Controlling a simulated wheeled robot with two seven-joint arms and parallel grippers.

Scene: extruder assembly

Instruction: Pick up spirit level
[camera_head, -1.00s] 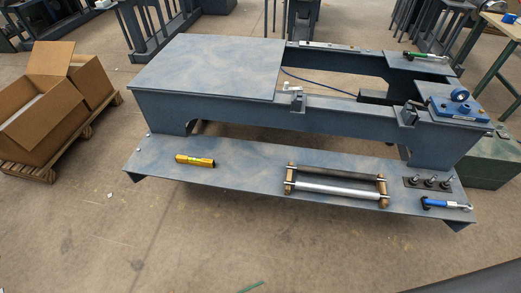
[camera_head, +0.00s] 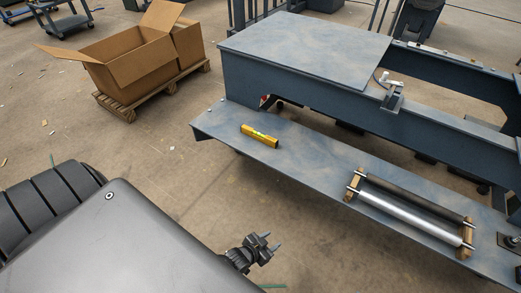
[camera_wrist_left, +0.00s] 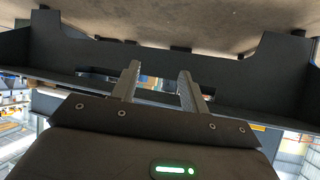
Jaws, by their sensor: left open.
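The spirit level (camera_head: 260,136) is a short yellow bar with a small green vial. It lies flat on the lower front shelf (camera_head: 225,125) of the blue-grey bench, towards its left end. My left gripper (camera_head: 268,244) is in the lower middle of the head view, nearer to the camera than the shelf and apart from the level. Its two fingers (camera_wrist_left: 159,72) are spread with nothing between them in the left wrist view. I cannot make out the level for sure in that view. My right gripper is not in view.
A roller frame (camera_head: 410,212) lies on the shelf to the right of the level. The bench's raised top (camera_head: 305,55) stands behind the shelf. Open cardboard boxes (camera_head: 135,75) sit on a pallet at the upper left. The shelf around the level is clear.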

